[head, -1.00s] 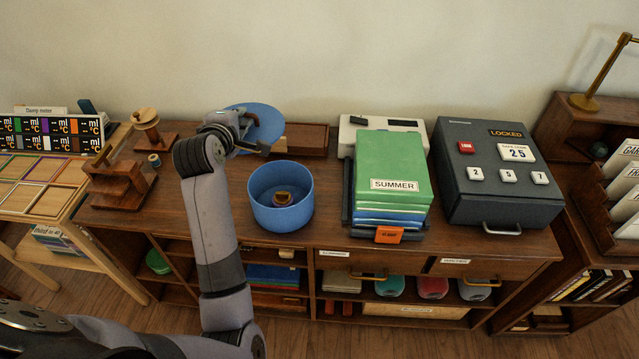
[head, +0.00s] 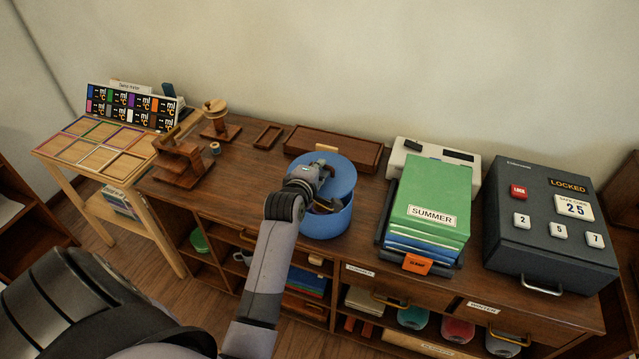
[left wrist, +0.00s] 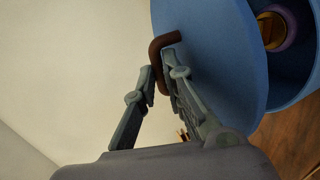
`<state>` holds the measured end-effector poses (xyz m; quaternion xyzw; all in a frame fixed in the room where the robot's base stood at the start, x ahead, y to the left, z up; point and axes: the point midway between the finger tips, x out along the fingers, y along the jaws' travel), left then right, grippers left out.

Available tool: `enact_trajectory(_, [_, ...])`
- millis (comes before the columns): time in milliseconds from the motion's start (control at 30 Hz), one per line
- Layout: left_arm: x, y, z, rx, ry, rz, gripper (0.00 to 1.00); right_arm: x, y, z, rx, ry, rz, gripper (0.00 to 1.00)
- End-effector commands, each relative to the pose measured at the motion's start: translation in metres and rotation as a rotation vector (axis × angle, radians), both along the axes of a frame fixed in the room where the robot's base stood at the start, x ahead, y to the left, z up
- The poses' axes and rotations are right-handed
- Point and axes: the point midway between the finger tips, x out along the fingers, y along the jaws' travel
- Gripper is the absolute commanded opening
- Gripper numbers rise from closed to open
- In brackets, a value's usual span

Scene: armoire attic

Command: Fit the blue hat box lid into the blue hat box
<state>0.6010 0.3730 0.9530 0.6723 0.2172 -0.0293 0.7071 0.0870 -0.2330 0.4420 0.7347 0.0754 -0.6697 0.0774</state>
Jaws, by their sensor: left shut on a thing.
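The blue hat box lid (head: 343,174) is a blue disc, tilted over the back part of the open blue hat box (head: 324,225). My left gripper (head: 318,187) is over the box and shut on the lid's brown handle. In the left wrist view, the gripper (left wrist: 162,80) pinches the bent brown handle (left wrist: 156,52) on the lid (left wrist: 215,65). The box (left wrist: 308,80) shows behind the lid's edge, with a small yellow and purple thing (left wrist: 272,28) inside. I cannot tell whether lid and rim touch. My right gripper is not in view.
The green SUMMER box (head: 432,188) on a stack stands right of the hat box, with a dark locked safe (head: 550,225) beyond. A long wooden tray (head: 350,146) lies behind. A wooden stand (head: 183,165) and spool (head: 215,149) are at left.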

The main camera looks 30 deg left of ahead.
Motion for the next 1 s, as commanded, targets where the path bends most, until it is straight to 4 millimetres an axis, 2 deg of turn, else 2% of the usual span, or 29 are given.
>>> enact_trajectory(133, [0.000,0.000,-0.012,0.000,0.000,-0.001,0.00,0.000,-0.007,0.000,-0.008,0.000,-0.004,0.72])
enact_trajectory(433, [0.000,0.000,-0.051,0.000,0.001,0.000,0.00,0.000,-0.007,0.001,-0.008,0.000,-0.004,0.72])
enact_trajectory(933, [0.000,0.000,-0.060,-0.001,-0.001,0.000,0.00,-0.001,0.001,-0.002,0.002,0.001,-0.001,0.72])
enact_trajectory(967, [0.000,0.000,-0.060,-0.001,0.000,0.000,0.11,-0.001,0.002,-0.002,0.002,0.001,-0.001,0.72])
enact_trajectory(1000, [0.000,0.000,-0.060,-0.001,0.000,0.000,0.14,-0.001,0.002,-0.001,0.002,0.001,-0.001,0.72])
